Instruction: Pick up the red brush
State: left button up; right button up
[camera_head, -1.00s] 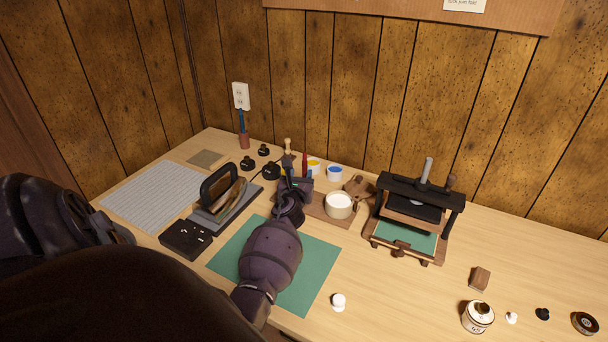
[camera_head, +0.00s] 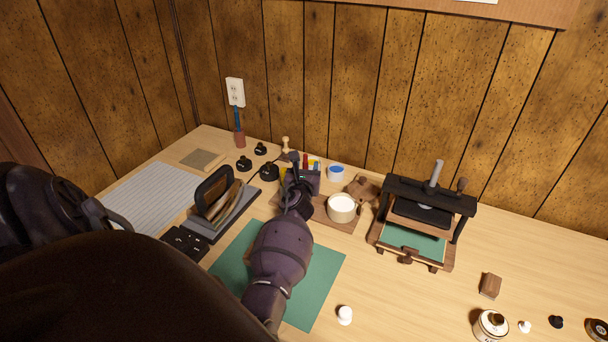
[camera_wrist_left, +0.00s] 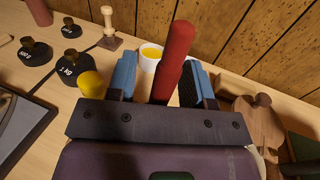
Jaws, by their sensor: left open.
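The red brush (camera_wrist_left: 174,60) shows its thick red handle upright in the left wrist view, between the two blue-padded fingers of my left gripper (camera_wrist_left: 160,78). The fingers are open, with a gap visible on the left side of the handle; the gap on the right looks narrower. The handle's lower end is hidden behind the gripper body. In the head view the red brush (camera_head: 305,160) is a small red tip just beyond my left gripper (camera_head: 304,175). My right gripper is out of view.
A yellow rounded handle (camera_wrist_left: 91,84) stands close left of the fingers. A white cup (camera_head: 341,208) and brown wooden piece (camera_wrist_left: 260,118) are to the right. Black weights (camera_wrist_left: 71,67) stand left. The press (camera_head: 425,215) is farther right.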

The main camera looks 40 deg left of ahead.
pick_arm(q)
jog(key=shift+c, duration=0.3)
grip_shut()
jog(key=shift+r, duration=0.1)
